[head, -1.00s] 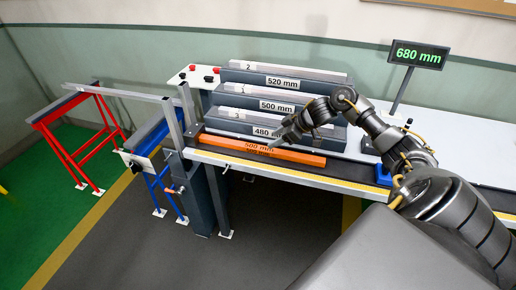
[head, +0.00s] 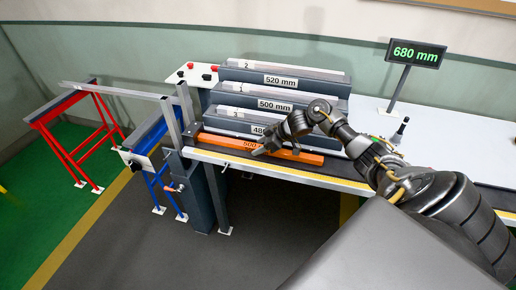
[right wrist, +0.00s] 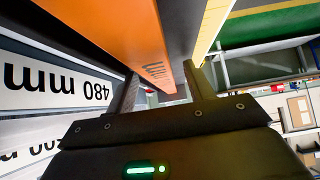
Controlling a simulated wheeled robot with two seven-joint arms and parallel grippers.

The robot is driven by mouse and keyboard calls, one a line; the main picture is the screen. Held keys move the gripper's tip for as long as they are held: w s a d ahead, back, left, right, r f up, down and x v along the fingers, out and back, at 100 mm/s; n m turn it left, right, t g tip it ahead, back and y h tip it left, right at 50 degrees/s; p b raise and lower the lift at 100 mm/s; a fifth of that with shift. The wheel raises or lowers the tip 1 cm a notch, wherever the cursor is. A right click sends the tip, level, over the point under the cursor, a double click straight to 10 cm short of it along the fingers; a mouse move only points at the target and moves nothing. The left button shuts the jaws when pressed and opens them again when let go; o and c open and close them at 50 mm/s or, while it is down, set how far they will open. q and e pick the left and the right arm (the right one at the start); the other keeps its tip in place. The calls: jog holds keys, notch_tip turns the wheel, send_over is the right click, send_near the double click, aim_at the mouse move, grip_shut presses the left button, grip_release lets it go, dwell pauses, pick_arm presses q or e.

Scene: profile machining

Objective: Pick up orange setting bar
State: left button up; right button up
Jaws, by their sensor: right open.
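The orange setting bar (head: 218,140) lies lengthwise on the dark strip along the bench's front edge. Its printed label is partly hidden behind my right gripper (head: 263,150), which is open at the middle of the bar. In the right wrist view, the orange bar (right wrist: 115,30) runs from the upper left down towards the space between the two fingers of my right gripper (right wrist: 161,72). The jaws are apart and not closed on it; contact cannot be told. My left gripper is not in view.
Behind the bar stand stepped grey racks labelled 520 mm (head: 280,80), 500 mm (head: 275,104) and 480 mm, the last partly covered by my arm. A metal post (head: 186,112) stands at the bar's left end. A 680 mm display (head: 416,53) stands at right.

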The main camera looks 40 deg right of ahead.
grip_shut()
jog(key=shift+w+r, duration=0.1)
jog(key=shift+w, duration=0.05)
jog(key=shift+d, duration=0.1)
jog(key=shift+s+d+r, duration=0.2)
jog(key=shift+s+r, duration=0.05)
jog(key=shift+r, duration=0.05)
jog(key=s+d+r+b, duration=0.1)
jog(key=s+d+r, duration=0.1)
jog(key=s, duration=0.1)
jog(key=s+d+r+b, duration=0.1)
jog(key=s+d+r, duration=0.1)
jog(key=s, duration=0.1)
jog(key=s+d+r, duration=0.2)
jog(key=s, duration=0.1)
jog(key=shift+s+d+b, duration=0.2)
jog(key=shift+s+b, duration=0.1)
jog(key=shift+b, duration=0.1)
jog(key=shift+v, duration=1.15)
jog(key=s+a+r+n+g+y, duration=0.1)
jog(key=a+n, duration=0.1)
jog(key=a, duration=1.4)
jog(key=s+a+r+n+g+y, duration=0.1)
jog(key=s+a+r, duration=0.1)
jog(key=a, duration=1.3)
jog(key=shift+a+n, duration=0.35)
jog(key=shift+n, duration=0.05)
